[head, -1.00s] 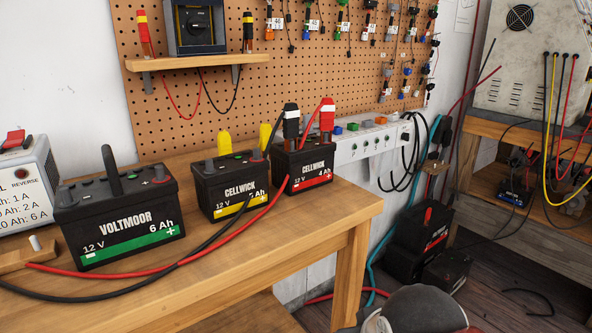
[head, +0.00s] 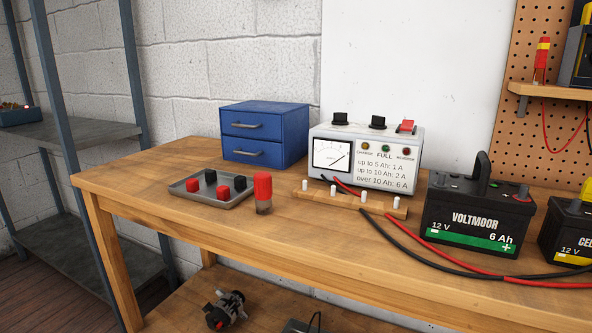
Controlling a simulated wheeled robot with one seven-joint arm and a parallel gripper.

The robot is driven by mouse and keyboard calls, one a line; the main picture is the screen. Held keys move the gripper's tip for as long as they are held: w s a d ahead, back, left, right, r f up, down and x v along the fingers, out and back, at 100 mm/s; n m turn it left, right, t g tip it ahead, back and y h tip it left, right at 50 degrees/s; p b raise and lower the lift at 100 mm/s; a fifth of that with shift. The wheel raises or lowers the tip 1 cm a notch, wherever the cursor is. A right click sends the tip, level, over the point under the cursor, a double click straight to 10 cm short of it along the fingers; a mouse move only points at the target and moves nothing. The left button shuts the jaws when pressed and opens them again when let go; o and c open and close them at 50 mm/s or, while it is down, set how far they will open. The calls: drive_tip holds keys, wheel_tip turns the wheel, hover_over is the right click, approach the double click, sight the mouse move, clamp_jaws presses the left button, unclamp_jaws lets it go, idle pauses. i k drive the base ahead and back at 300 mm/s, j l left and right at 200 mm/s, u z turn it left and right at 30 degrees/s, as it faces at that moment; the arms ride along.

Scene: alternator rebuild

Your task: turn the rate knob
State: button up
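The white charger (head: 366,158) stands at the back of the wooden bench. Two black knobs, a left one (head: 340,119) and a middle one (head: 378,122), sit on its top beside a red switch (head: 406,127). I cannot tell which black knob is the rate knob or where it points. The front has a needle meter (head: 332,156), several small lamps and a printed table: up to 5 Ah 1 A, up to 10 Ah 2 A, over 10 Ah 6 A. The Voltmoor battery (head: 476,212), 12 V 6 Ah, stands to its right. My gripper is not in view.
A wooden strip (head: 350,201) with white pegs lies before the charger, with red and black cables (head: 400,248) running right. A blue drawer box (head: 265,133), a grey tray (head: 187,187) of caps and a red-topped bottle (head: 263,193) stand left.

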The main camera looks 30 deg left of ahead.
sight(339, 118)
drive_tip(key=u, duration=0.9)
drive_tip(key=i+j+u, duration=0.1)
drive_tip(key=j, duration=0.3)
